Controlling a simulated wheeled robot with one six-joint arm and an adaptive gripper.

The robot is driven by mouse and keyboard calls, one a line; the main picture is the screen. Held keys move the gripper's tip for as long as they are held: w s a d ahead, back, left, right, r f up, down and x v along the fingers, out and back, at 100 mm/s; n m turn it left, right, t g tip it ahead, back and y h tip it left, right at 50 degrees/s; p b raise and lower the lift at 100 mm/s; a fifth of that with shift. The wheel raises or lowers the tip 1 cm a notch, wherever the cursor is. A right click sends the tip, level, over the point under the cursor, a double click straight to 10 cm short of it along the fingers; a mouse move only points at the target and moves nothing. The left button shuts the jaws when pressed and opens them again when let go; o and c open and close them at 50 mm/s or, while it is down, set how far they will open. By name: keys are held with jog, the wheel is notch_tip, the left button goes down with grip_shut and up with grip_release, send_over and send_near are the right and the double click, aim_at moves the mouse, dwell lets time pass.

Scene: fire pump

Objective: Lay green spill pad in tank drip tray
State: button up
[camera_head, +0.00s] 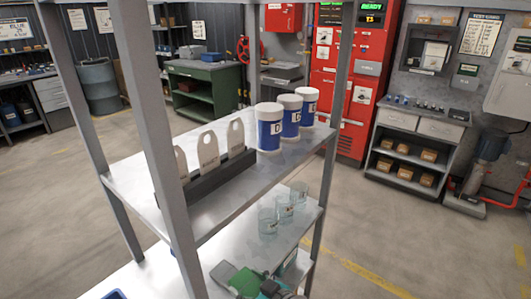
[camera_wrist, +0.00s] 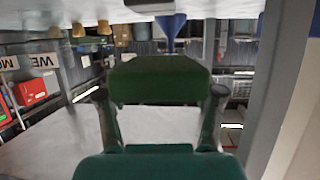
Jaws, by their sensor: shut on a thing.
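My gripper (camera_wrist: 160,92) is shut on the green spill pad (camera_wrist: 160,74), with one finger at each side of it in the wrist view. The pad looks like a thick dark green block. In the head view green parts (camera_head: 246,281) show at the bottom edge, beside the lower level of the shelf rack; which of them is the pad is hard to tell. I cannot make out the tank drip tray in either view.
A grey shelf rack (camera_head: 225,195) stands close in front, its posts near my arm. It bears blue-and-white jars (camera_head: 270,130), pale tags in a dark holder (camera_head: 208,150) and clear beakers (camera_head: 268,222). Open floor (camera_head: 400,235) lies to the right, before a red cabinet (camera_head: 330,85).

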jog(key=s+d+f+m+t+h, duration=0.1)
jog(key=d+f+m+h, duration=0.3)
jog(key=d+f, duration=0.7)
jog(key=s+d+f+m+t+h, duration=0.2)
jog(key=d+f+m+h, duration=0.3)
jog(key=d+f, duration=0.7)
notch_tip(320, 180, down, 3)
jog(key=shift+f+t+h, duration=0.1)
jog(key=shift+t+h, duration=0.3)
jog(key=shift+t, duration=0.2)
